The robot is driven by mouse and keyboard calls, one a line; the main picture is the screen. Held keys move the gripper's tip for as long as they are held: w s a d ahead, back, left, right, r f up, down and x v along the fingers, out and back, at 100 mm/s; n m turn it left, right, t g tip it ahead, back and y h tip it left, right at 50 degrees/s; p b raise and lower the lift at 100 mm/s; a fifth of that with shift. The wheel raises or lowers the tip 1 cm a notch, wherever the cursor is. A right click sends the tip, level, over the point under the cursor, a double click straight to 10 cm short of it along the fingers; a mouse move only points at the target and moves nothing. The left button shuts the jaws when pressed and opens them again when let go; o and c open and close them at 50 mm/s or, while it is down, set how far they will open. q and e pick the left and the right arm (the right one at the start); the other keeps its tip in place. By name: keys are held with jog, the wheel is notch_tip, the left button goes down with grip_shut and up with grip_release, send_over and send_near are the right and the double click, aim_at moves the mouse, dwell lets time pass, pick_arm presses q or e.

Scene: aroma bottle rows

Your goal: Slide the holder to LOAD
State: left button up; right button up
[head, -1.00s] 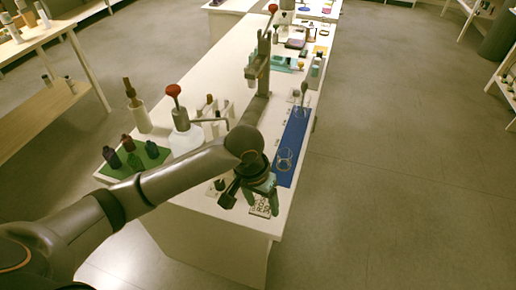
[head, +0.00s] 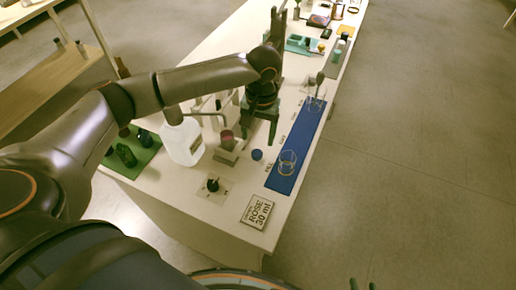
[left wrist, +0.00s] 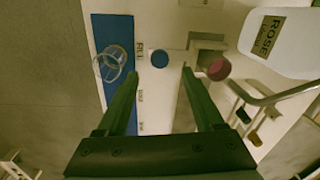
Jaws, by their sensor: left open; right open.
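A blue strip (head: 280,182) runs along the table's right side with small labels beside it; FILL reads in the left wrist view, LOAD is not legible. A clear round glass-like piece (head: 287,162) stands on its near part, and another (head: 316,104) at its far end. A grey block with a reddish cup (head: 227,136) stands left of it. I cannot tell for sure which is the holder. My left gripper (head: 256,145) is open and empty, fingers down, above the table; a blue disc (left wrist: 159,58) shows between its fingertips. My right gripper (head: 362,285) barely shows at the bottom edge.
A ROSE 30 ml sign (head: 259,212) and a black knob (head: 213,185) lie near the front edge. A white bottle (head: 183,140) and a green mat (head: 137,158) with dark bottles stand at the left. A dark upright stand (head: 276,38) rises behind my left gripper.

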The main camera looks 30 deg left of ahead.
aim_at(257, 153)
pick_arm(q)
notch_tip(257, 153, down, 7)
jog(key=shift+a+f+b, duration=0.15)
jog(key=shift+b, duration=0.15)
grip_shut()
dwell(0.6)
dwell(0.8)
